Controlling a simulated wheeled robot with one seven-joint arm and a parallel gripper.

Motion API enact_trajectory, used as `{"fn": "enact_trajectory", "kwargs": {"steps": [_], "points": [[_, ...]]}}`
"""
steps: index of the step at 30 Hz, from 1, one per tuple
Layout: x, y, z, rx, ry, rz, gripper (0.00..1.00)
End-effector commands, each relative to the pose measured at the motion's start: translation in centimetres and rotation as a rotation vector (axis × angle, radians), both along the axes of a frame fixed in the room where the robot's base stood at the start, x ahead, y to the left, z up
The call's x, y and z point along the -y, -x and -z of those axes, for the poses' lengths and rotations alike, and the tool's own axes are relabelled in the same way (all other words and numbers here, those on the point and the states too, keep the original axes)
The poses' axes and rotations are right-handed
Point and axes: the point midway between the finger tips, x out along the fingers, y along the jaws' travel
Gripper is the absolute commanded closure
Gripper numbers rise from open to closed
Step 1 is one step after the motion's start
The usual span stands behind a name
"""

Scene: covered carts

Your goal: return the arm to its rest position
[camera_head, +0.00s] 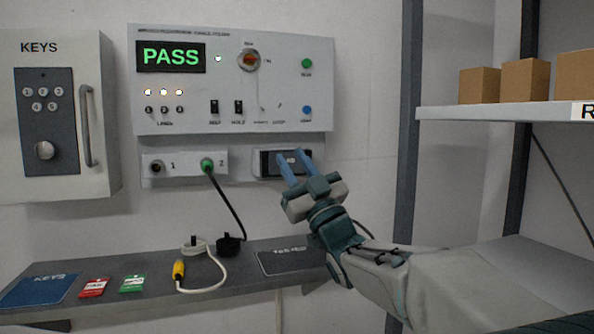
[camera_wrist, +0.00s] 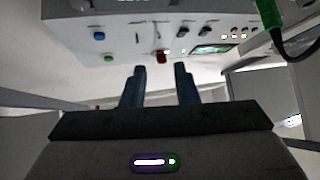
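My arm reaches in from the lower right in the head view. My gripper (camera_head: 291,156) points up and left, its two blue fingers in front of the small dark-faced unit (camera_head: 264,163) below the tester panel. The fingers cover part of that unit, and I cannot tell how far off they are. In the wrist view the gripper (camera_wrist: 160,69) has its fingers apart with nothing between them. The tester panel (camera_head: 225,88) shows a green PASS on its screen (camera_head: 170,57).
A green plug (camera_head: 207,165) sits in socket 2, its black cable hanging to the shelf (camera_head: 60,295). A key cabinet (camera_head: 92,120) is at left. A white cable with a yellow plug (camera_head: 179,270), tags and a tray (camera_head: 290,262) lie on the shelf. A rack (camera_head: 450,111) with boxes stands right.

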Motion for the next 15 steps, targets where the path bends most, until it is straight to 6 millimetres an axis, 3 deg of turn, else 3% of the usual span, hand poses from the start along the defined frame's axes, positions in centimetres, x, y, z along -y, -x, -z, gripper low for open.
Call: {"fn": "enact_trajectory", "kwargs": {"steps": [15], "points": [[0.51, 0.59, 0.63, -0.006, 0.001, 0.003, 0.73]]}}
